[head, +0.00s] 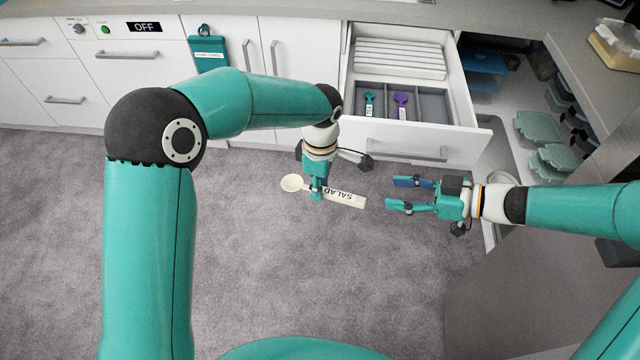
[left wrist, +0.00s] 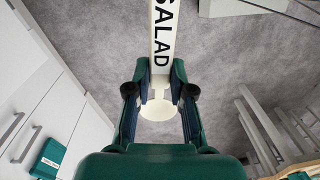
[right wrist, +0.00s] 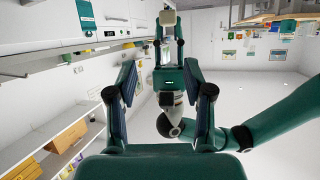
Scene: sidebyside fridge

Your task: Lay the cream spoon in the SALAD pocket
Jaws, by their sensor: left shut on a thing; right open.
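The cream spoon (head: 345,198) is held in the air in front of the open drawer, its handle lettered SALAD pointing right and its round bowl to the left. My left gripper (head: 317,190) is shut on it near the bowl; in the left wrist view the spoon (left wrist: 162,35) runs between the fingers. My right gripper (head: 410,193) is open and empty, right of the handle's end and apart from it. The open drawer (head: 405,145) has a grey divided tray (head: 430,105). A teal spoon (head: 369,103) and a purple spoon (head: 402,104) lie in separate pockets. Pocket labels are unreadable.
White slats (head: 400,58) fill the drawer's back. An open compartment with teal containers (head: 540,128) is to the right. A teal holder (head: 207,50) hangs on the cabinet front at the left. The carpet below is clear.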

